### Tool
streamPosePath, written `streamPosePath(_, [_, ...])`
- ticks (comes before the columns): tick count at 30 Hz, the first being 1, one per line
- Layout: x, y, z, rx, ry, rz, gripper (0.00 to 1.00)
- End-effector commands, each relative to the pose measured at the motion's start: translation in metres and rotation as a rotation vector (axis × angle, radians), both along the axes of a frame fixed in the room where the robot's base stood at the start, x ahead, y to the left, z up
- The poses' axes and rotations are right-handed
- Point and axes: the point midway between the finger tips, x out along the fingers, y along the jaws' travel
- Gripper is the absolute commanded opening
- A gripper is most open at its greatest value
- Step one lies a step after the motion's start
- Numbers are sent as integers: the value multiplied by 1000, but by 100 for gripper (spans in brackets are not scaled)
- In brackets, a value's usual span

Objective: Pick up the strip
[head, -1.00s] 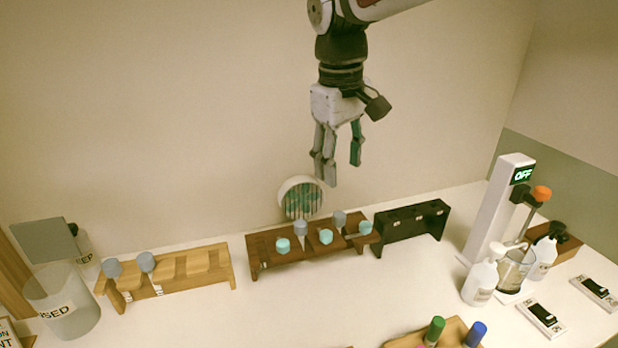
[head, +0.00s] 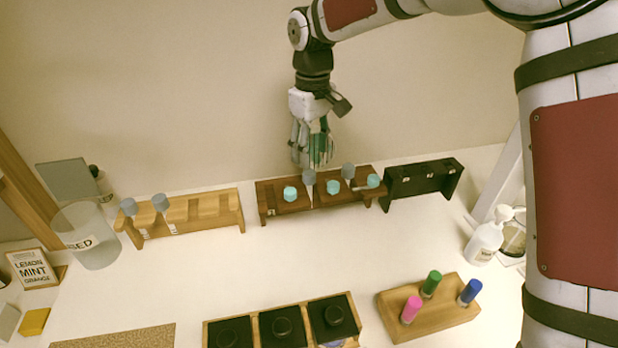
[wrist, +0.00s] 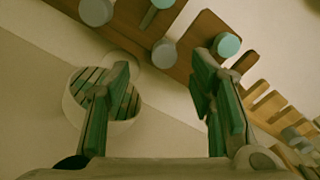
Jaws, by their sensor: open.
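A round white holder (wrist: 68,107) with several pale green strips (wrist: 85,78) in its opening shows at the left of the wrist view. Which strip the task means, I cannot tell. In the head view the holder stands behind the brown rack, mostly hidden by my gripper (head: 309,158). My gripper points down, open and empty. In the wrist view my gripper (wrist: 160,68) has its left finger across the holder's opening and its right finger near the rack's edge. I cannot tell whether the left finger touches a strip.
A dark brown rack (head: 268,206) with blue- and grey-capped bottles stands close in front of my gripper. A light wooden rack (head: 205,218) is to its left, a black rack (head: 425,180) to its right. A pen block (head: 440,318) and black-lidded boxes (head: 282,325) are nearer. The middle table is clear.

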Motion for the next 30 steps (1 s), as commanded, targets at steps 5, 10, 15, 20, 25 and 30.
streamPosePath(5, [-1, 1, -10, 1, 1, 0, 50])
streamPosePath(10, [-4, 5, -33, 0, 6, 1, 50])
streamPosePath(15, [-3, 6, -53, 1, 1, 0, 50])
streamPosePath(20, [-2, 6, -59, 0, 0, 0, 50])
streamPosePath(25, [-2, 6, -59, 0, 0, 0, 45])
streamPosePath(30, [-2, 6, -59, 0, 0, 0, 8])
